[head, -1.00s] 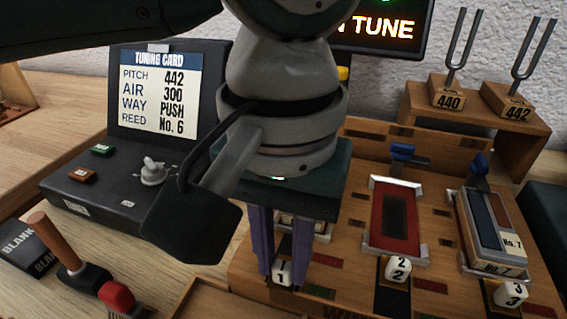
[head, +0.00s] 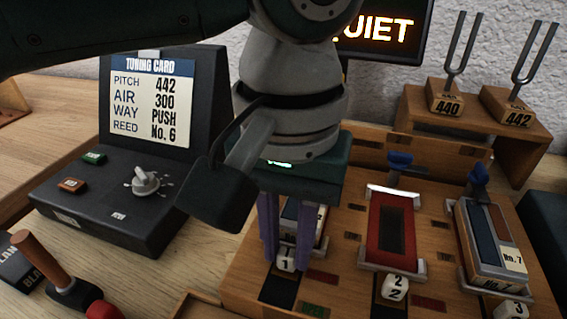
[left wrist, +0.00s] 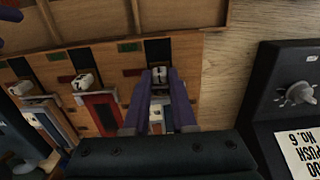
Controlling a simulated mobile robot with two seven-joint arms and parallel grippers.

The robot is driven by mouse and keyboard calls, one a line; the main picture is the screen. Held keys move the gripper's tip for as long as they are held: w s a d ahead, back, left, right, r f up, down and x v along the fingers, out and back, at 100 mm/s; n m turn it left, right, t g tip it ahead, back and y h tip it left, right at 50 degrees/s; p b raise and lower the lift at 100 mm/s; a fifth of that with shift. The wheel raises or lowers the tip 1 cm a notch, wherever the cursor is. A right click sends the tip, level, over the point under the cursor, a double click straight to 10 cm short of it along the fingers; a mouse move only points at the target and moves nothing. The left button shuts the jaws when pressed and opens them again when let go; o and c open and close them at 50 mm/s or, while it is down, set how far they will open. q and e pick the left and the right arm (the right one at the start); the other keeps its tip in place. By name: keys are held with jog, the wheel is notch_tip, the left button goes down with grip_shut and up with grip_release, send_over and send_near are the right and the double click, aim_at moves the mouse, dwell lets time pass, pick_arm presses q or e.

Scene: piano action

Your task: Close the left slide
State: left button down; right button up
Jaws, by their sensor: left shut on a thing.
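The left slide's white knob marked 1 (head: 286,265) sits between the purple fingers of my left gripper (head: 284,255). The gripper is shut on this knob. A dark slot (head: 279,289) shows bare on the front side of the knob. In the left wrist view the knob (left wrist: 160,74) shows between the fingertips of the gripper (left wrist: 161,82). Behind the fingers, a block with a pale label (head: 291,214) is partly hidden. My right gripper is not in view.
Knob 2 (head: 395,288) and knob 3 (head: 510,309) stand to the right on the wooden board. A red frame (head: 393,229) lies behind knob 2. The tuning card (head: 153,103) stands at left. A display (head: 382,31) ends in "UIET". Tuning forks stand at back right.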

aim_at(288, 249)
pick_arm(q)
jog(key=shift+w, duration=0.15)
jog(key=c, duration=0.7)
grip_release()
jog(key=shift+r, duration=0.1)
pick_arm(e)
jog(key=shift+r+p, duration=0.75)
jog(key=shift+p, duration=0.05)
pick_arm(q)
notch_tip(288, 249, up, 10)
jog(key=shift+f, duration=0.1)
